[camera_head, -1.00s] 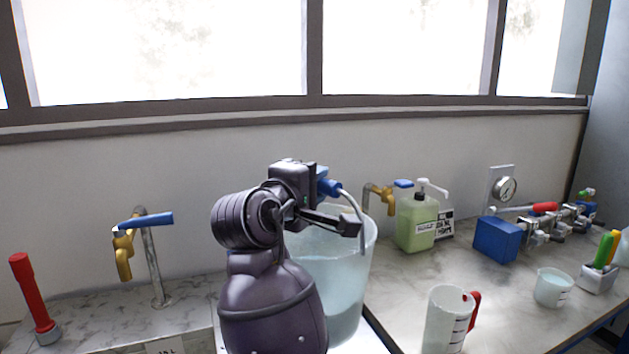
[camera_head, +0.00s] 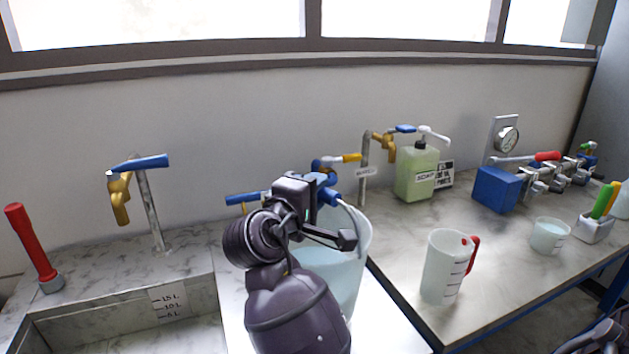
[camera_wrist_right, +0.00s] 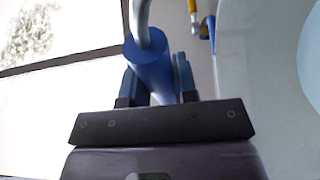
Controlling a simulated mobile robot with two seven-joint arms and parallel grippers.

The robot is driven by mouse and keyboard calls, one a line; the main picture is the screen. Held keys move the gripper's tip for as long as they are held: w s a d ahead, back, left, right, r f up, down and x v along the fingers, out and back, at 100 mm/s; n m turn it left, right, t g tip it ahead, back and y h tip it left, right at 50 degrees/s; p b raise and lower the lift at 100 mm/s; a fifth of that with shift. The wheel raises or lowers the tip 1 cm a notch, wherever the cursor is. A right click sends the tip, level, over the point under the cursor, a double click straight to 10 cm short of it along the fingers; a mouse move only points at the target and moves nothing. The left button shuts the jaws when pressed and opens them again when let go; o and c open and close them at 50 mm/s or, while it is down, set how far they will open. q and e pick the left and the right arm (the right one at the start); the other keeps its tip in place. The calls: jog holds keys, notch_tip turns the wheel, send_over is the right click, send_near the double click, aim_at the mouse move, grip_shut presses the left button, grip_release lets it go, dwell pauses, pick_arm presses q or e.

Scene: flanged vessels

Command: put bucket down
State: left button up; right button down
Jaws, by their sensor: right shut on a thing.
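The bucket (camera_head: 345,270) is large and translucent pale blue. In the head view it is partly hidden behind my right arm, over or on the white surface right of the sink; I cannot tell if its bottom touches. My right gripper (camera_head: 330,198) is shut on the bucket's blue handle grip, which shows between the fingers in the right wrist view (camera_wrist_right: 152,68). A curved pale handle rod runs from the grip. The bucket wall (camera_wrist_right: 265,90) is at the right of the wrist view. My left gripper is not in view.
A sink (camera_head: 165,305) with a tap (camera_head: 150,210) is at left, beside a red-handled tool (camera_head: 32,245). More taps (camera_head: 365,165) stand behind the bucket. A measuring jug (camera_head: 443,268), a soap bottle (camera_head: 416,175) and a blue box (camera_head: 496,189) stand on the right table.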

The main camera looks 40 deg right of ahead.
notch_tip(320, 180, down, 4)
jog(key=shift+r+b, duration=0.1)
jog(key=shift+b, duration=0.3)
dwell(0.3)
jog(key=c, duration=1.3)
grip_release()
jog(key=shift+f, duration=0.25)
jog(key=o, duration=0.4)
jog(key=shift+s, duration=0.15)
